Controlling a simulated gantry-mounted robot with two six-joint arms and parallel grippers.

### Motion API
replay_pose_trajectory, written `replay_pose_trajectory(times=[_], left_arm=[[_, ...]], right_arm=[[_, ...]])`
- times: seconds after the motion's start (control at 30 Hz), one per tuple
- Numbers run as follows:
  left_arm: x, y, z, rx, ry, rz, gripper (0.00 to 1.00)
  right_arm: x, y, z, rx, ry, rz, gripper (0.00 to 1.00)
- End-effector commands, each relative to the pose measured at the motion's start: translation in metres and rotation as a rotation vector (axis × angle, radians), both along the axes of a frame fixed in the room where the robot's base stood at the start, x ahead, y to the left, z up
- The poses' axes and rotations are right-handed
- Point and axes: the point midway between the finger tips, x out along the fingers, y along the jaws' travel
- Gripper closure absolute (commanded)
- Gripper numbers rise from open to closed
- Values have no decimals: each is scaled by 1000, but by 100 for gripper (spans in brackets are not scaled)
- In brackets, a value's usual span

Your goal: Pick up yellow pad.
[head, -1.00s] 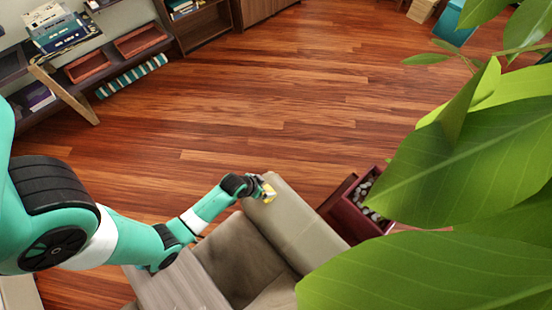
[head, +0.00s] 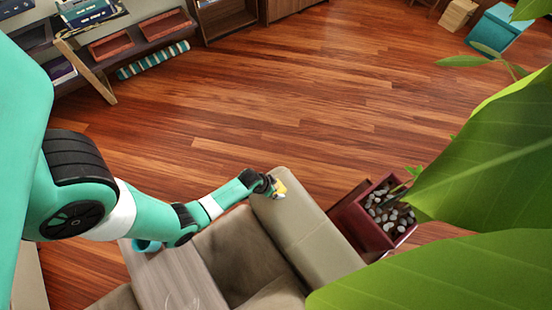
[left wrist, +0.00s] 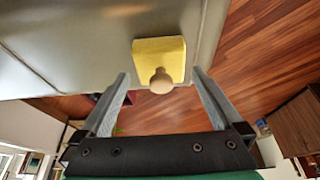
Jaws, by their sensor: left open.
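The yellow pad (left wrist: 158,54) has a round wooden knob on it and rests on the grey-beige sofa armrest (head: 305,228). In the head view the pad (head: 280,188) shows as a small yellow patch at the armrest's far end. My left gripper (left wrist: 160,80) is open, with its two fingers apart on either side of the knob's line. The knob lies between the fingertips in the picture; I cannot tell how far off it is in depth. In the head view my left gripper (head: 269,187) is right beside the pad and partly hides it. My right gripper is not in view.
A red planter with stones (head: 388,212) stands right of the armrest. Large green leaves (head: 480,170) cover the right side. A wooden board (head: 175,280) lies left of the seat. Shelves with books (head: 150,30) stand at the upper left.

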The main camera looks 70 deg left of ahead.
Motion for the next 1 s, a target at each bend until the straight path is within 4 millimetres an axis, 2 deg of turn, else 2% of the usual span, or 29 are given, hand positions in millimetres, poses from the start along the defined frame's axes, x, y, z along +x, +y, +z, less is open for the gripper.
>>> replay_pose_trajectory(times=[0.03, 0.13, 0.4, 0.8, 0.83, 0.87, 1.0], left_arm=[[3, 2, -15, -1, 2, 1, 0], [8, 4, -26, 0, 1, 0, 0], [10, 4, -27, 0, 0, 0, 0], [10, 4, -27, 0, 0, 1, 70], [10, 4, -26, 0, -1, 1, 70], [10, 4, -26, 0, -1, 1, 79], [10, 4, -26, 0, -1, 1, 79]], right_arm=[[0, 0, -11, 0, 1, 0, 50], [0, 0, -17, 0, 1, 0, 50], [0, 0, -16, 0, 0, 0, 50], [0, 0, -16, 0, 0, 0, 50], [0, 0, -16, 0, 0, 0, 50], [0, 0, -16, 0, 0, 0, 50], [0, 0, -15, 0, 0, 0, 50]])
